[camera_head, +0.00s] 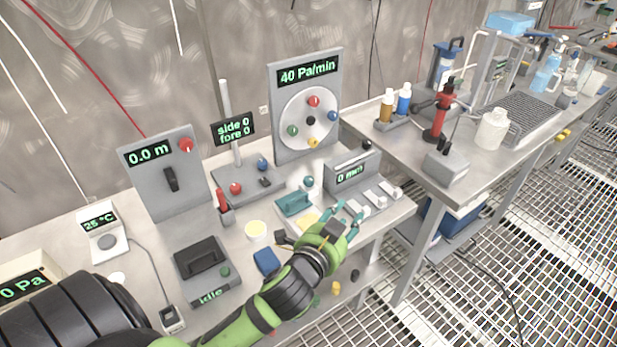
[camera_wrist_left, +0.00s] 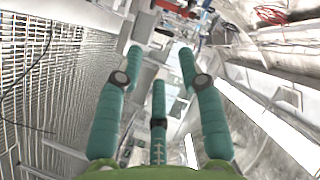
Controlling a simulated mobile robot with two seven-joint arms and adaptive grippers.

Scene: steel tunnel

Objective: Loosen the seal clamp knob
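A grey upright panel reading "40 Pa/min" (camera_head: 308,103) stands at the back of the bench, with a pale round disc (camera_head: 296,131) bearing red, blue, yellow and green knobs around a dark centre knob (camera_head: 311,121). No label shows which knob is the seal clamp knob. My left gripper (camera_head: 349,219) reaches in over the bench's front right, below and right of that panel. Its teal fingers are spread with nothing between them; they also show apart in the left wrist view (camera_wrist_left: 160,62). My right gripper is out of view.
A grey "0.0 m" panel (camera_head: 150,192) with a black lever stands left. A low box reading "0 min" (camera_head: 352,174) is just behind my left gripper. A second bench (camera_head: 475,172) with bottles stands right.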

